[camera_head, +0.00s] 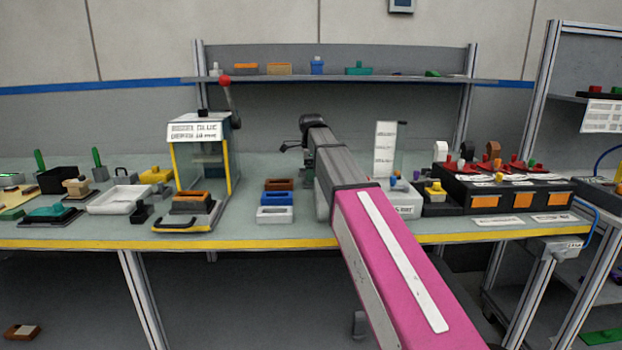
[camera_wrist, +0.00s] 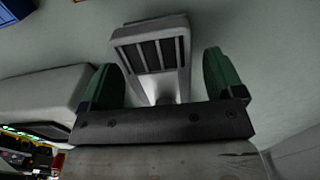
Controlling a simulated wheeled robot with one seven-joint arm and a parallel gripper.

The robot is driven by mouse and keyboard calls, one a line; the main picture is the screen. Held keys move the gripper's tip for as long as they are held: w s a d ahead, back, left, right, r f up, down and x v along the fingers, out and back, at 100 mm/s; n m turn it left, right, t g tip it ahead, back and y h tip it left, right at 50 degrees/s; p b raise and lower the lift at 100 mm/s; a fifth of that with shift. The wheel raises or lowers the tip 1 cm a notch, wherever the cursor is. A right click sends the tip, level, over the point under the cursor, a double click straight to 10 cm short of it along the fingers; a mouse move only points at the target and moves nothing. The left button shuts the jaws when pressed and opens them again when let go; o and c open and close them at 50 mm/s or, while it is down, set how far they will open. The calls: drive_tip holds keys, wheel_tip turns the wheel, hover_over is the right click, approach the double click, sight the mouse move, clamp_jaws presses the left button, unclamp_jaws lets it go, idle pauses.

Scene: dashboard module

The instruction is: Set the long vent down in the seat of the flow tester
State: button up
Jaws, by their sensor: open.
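A pale grey vent (camera_wrist: 160,88) with dark slats across its face is in the wrist view, between the two green fingers of my gripper (camera_wrist: 158,70). The fingers are open, with a gap showing on each side of the vent. What lies under its narrow lower end is hidden by the gripper body. In the head view my own arm covers the gripper and the vent. A white unit with a tall white panel (camera_head: 385,150) and a labelled base stands right of my arm; it may be the flow tester. Its seat cannot be made out.
Left of my arm stand a yellow-framed press (camera_head: 203,170) with a red-knobbed lever and small brown, blue and white trays (camera_head: 275,214). A black station (camera_head: 500,190) with orange panels is at the right. A pale rounded body (camera_wrist: 45,95) lies close left of the gripper.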

drive_tip(key=shift+f, duration=0.45)
drive_tip(key=c, duration=1.1)
drive_tip(key=shift+r, duration=0.15)
